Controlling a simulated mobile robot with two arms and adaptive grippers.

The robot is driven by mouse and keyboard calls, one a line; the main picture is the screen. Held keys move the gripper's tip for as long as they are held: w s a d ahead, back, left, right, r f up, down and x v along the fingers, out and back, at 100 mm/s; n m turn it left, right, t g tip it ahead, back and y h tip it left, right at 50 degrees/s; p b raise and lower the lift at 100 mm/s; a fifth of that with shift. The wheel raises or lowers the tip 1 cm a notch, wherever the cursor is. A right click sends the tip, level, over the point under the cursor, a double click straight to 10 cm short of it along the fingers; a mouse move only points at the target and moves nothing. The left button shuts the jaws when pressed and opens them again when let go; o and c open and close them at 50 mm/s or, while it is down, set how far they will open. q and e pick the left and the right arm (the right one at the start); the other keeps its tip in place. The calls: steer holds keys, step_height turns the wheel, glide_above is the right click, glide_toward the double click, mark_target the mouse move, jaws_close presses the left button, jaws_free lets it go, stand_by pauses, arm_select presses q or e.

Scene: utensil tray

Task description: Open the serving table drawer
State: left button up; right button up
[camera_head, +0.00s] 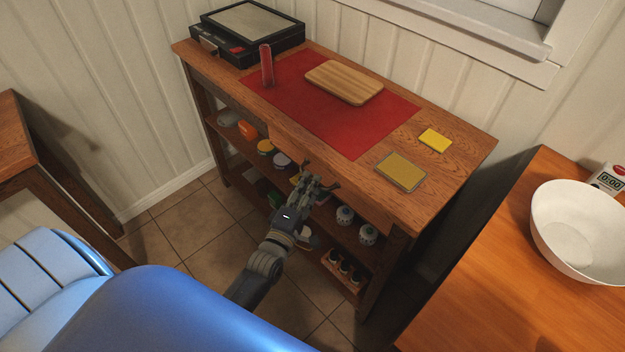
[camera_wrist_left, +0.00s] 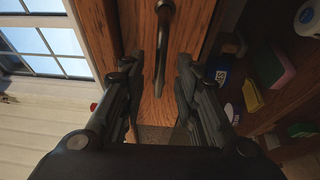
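The wooden serving table (camera_head: 455,160) stands against the wall. Its drawer front (camera_head: 284,143) is under the long front edge and appears flush, so the drawer looks closed. My left gripper (camera_head: 319,184) is in front of the drawer, at its dark handle (camera_head: 306,166). In the left wrist view the handle (camera_wrist_left: 162,50) runs up the wooden front, and the two fingers of my left gripper (camera_wrist_left: 160,72) stand apart with the handle seen between them. I cannot tell whether they touch it. My right gripper is in neither view.
On the tabletop are a black case (camera_head: 246,32), a red mat (camera_head: 330,125), a red cylinder (camera_head: 267,66), a cutting board (camera_head: 344,82) and two yellow items. Several jars stand on lower shelves. A counter with a white bowl (camera_head: 580,235) is at right.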

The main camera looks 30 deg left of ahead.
arm_select(q)
steer(key=shift+w, duration=1.05)
steer(key=shift+a, duration=0.1)
jaws_close()
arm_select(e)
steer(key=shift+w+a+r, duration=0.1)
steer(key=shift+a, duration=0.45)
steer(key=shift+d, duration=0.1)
